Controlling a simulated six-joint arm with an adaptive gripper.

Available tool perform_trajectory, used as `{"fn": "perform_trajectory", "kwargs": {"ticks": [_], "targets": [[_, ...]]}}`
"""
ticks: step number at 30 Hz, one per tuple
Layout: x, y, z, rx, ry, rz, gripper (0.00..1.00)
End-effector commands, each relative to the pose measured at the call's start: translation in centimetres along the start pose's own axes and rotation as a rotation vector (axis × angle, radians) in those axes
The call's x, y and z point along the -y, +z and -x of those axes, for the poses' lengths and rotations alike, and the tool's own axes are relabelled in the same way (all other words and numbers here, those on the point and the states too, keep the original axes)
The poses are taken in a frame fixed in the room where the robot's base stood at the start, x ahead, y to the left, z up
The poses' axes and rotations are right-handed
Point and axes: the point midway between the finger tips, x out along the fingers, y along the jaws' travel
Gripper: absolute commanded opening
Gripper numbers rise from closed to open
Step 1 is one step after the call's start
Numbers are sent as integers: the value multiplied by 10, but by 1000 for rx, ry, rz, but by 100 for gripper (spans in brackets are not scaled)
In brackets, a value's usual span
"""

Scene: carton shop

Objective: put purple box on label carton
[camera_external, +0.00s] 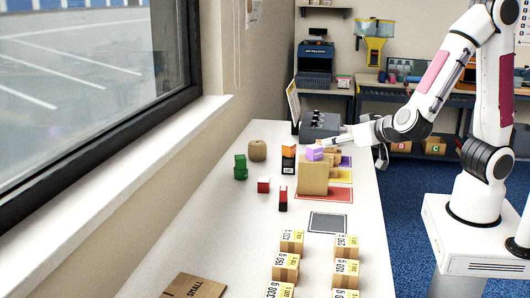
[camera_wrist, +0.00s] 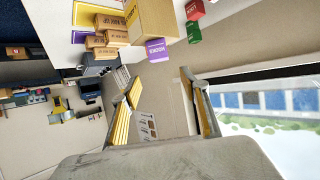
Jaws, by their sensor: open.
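The purple box (camera_external: 315,153) rests on top of a large tan carton (camera_external: 313,178) in the external view. In the tilted wrist view, the purple box (camera_wrist: 157,50) shows lettering and touches the large carton (camera_wrist: 155,18). The purple box lies beyond the fingertips.
An orange and black stack (camera_external: 288,158), green blocks (camera_external: 240,167) and red-topped blocks (camera_external: 283,197) stand left of the carton. Small cartons (camera_wrist: 105,38) are stacked beside it. Labelled weight cartons (camera_external: 286,267) stand in front. A dark grey mat (camera_external: 328,222) is bare.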

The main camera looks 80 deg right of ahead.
Motion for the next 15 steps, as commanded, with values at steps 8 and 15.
{"fn": "perform_trajectory", "kwargs": {"ticks": [8,15], "targets": [[20,-6,3,27,-100,-34,45],[62,-20,22,91,-327,-77,45]]}}
